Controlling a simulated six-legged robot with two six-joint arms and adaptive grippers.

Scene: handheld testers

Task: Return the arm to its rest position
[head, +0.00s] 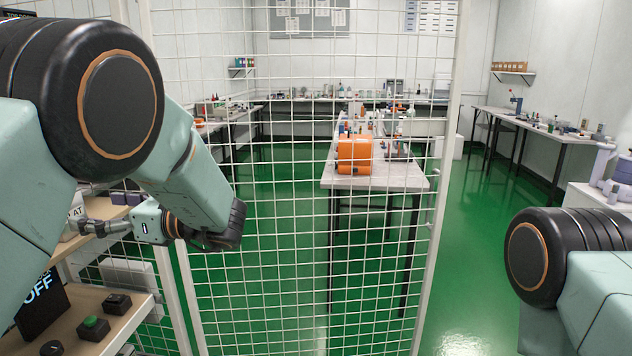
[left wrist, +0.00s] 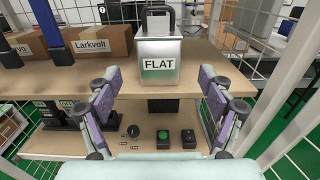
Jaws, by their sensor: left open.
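My left arm comes in from the left in the head view and bends down to the shelves. My left gripper (head: 85,226) points left there, partly hidden by my own arm. In the left wrist view its two purple-grey fingers (left wrist: 157,88) are wide apart with nothing between the tips. A silver tester labelled FLAT (left wrist: 158,50), with a black handle, stands upright on the upper shelf ahead of the fingers. In the head view only part of this tester (head: 76,212) shows, beyond the gripper. My right arm shows at the lower right, but its gripper is out of view.
A wire mesh fence (head: 300,230) stands close beside my left arm. The lower shelf (left wrist: 90,145) holds a black knob (left wrist: 133,131), a green button (left wrist: 163,135) and an OFF display (head: 40,300). Cardboard boxes (left wrist: 103,42) stand left of the tester. Benches lie beyond the fence.

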